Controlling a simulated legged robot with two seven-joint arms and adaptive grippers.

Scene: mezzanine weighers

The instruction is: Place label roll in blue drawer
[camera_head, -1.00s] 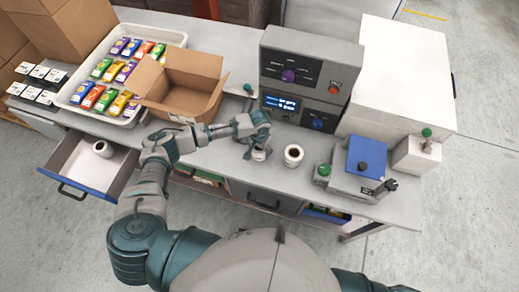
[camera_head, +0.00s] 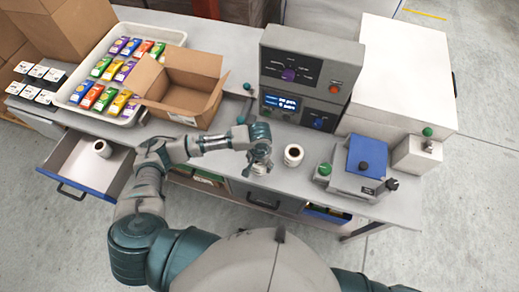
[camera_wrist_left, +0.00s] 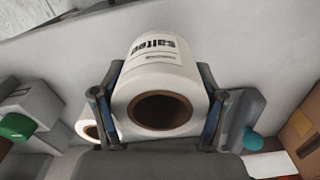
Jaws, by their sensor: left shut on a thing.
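My left gripper (camera_head: 258,160) is shut on a white label roll with a brown core (camera_wrist_left: 142,78), at the table's front edge. In the left wrist view the gripper's fingers (camera_wrist_left: 160,105) stand on both sides of the roll. In the head view the arm partly hides this roll. A second label roll (camera_head: 293,154) stands on the table just right of the gripper. The blue drawer (camera_head: 88,172) at the left is pulled open and has another label roll (camera_head: 102,149) inside. My right gripper is not in view.
A grey control box (camera_head: 308,70) stands behind the gripper. An open cardboard box (camera_head: 180,88) and a white tray (camera_head: 72,97) of colourful packets are at the left. A blue-topped device (camera_head: 367,155) stands at the right. The space above the drawer is open.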

